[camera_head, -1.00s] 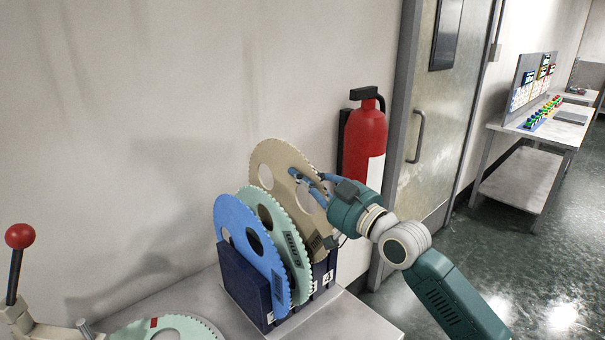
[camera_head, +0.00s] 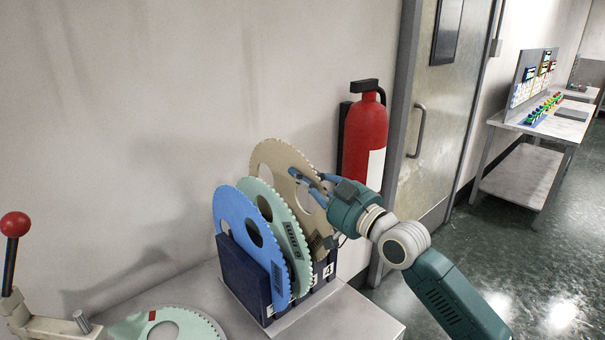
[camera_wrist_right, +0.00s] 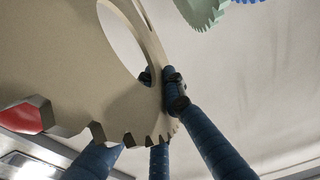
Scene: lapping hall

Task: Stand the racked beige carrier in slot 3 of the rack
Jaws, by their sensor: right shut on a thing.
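The beige carrier (camera_head: 268,158) is a large toothed disc with round holes, tilted on edge at the far end of the dark blue rack (camera_head: 240,275). My right gripper (camera_head: 308,181) is shut on its web between a hole and the toothed rim, at the upper right side. In the right wrist view, the blue fingers (camera_wrist_right: 165,90) pinch the beige carrier (camera_wrist_right: 60,60). Its lower edge is hidden behind the mint carrier and rack, so I cannot tell which slot it is in or how deep. Labels 3 and 4 show on the rack. My left gripper is out of view.
A blue carrier (camera_head: 232,210) and a mint carrier (camera_head: 278,212) stand in the rack in front of the beige one. A fire extinguisher (camera_head: 366,135) hangs close behind my right gripper. A red-knobbed lever (camera_head: 15,224) and another mint disc (camera_head: 195,322) are at lower left.

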